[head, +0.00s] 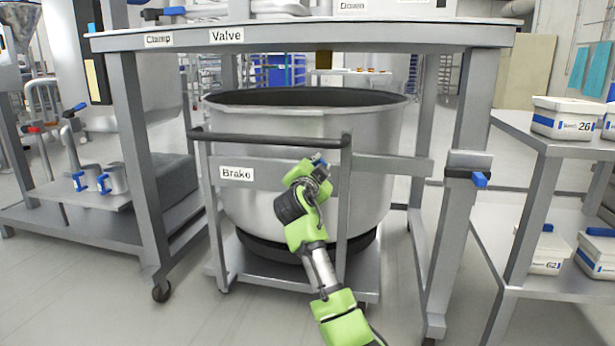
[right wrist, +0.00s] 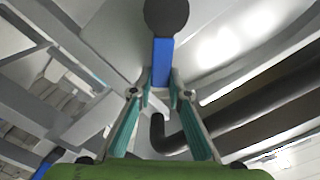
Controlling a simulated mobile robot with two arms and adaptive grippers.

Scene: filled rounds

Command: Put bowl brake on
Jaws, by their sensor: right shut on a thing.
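The large steel bowl (head: 270,215) stands upright on a wheeled cart under the frame. A "Brake" label (head: 237,174) is on the cart's front bar. My right gripper (head: 318,165) is at the front of the cart, right of the label, and its arm hides part of the bowl. In the right wrist view, my fingers (right wrist: 160,82) are shut on a blue lever (right wrist: 162,60) with a dark round knob at its end. In the head view the lever is mostly hidden, with only a small blue bit showing at the gripper. My left gripper is out of view.
A black push bar (head: 265,138) runs across the cart just above my right gripper. The steel frame (head: 300,38), with "Clamp" and "Valve" labels, spans over the bowl. A shelf with white boxes (head: 562,118) stands at the right. Floor in front is clear.

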